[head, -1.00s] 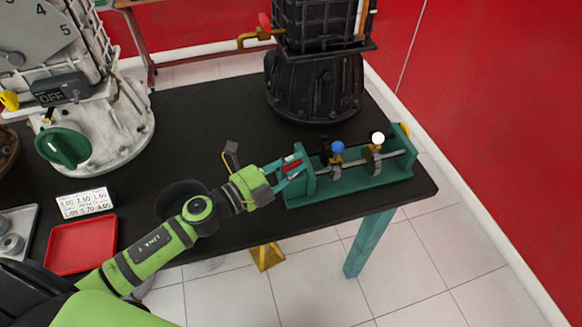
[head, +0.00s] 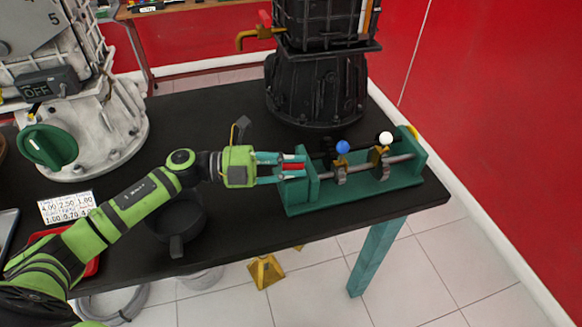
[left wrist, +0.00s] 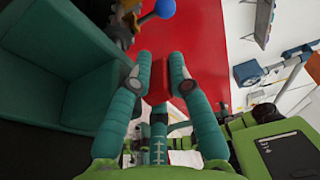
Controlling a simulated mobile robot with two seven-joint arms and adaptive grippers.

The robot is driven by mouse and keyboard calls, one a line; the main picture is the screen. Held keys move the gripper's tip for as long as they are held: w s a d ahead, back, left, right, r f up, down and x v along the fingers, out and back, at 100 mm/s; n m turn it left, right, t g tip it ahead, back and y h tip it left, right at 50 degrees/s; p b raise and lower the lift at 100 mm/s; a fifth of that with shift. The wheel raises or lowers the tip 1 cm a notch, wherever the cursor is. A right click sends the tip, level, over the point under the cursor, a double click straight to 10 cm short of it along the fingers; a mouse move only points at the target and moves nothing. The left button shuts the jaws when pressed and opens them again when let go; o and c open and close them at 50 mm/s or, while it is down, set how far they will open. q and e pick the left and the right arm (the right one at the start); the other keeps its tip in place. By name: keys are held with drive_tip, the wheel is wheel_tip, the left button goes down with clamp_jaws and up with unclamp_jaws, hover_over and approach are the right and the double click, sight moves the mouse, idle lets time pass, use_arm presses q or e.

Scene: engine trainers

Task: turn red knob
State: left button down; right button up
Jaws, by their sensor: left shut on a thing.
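The red knob (head: 293,166) is at the left end of the green fixture (head: 352,199), mostly covered by my left fingers. My left gripper (head: 286,168) reaches in level from the left and is shut on the red knob, with one finger on either side. In the left wrist view, the red knob (left wrist: 158,82) shows between the two teal fingertips (left wrist: 158,80). A shaft runs along the fixture, with a blue ball lever (head: 343,147) and a white ball lever (head: 385,138) on it. My right gripper is in neither view.
A black engine housing (head: 316,88) stands behind the fixture. A white engine with a green knob (head: 47,146) is at the left. A dark pan (head: 180,222) lies under my left arm, near a number card (head: 67,206) and a partly hidden red tray (head: 92,268).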

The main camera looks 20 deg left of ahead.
use_arm(q)
drive_tip(key=shift+s+d+f, duration=0.1)
drive_tip(key=shift+s+f, duration=0.05)
drive_tip(key=shift+f, duration=0.15)
drive_tip(key=c, duration=1.1)
unclamp_jaws()
drive_tip(key=shift+w+d, duration=0.15)
drive_tip(key=shift+w, duration=0.05)
drive_tip(key=shift+r, duration=0.15)
drive_tip(key=v, duration=1.2)
drive_tip(key=shift+w, duration=0.1)
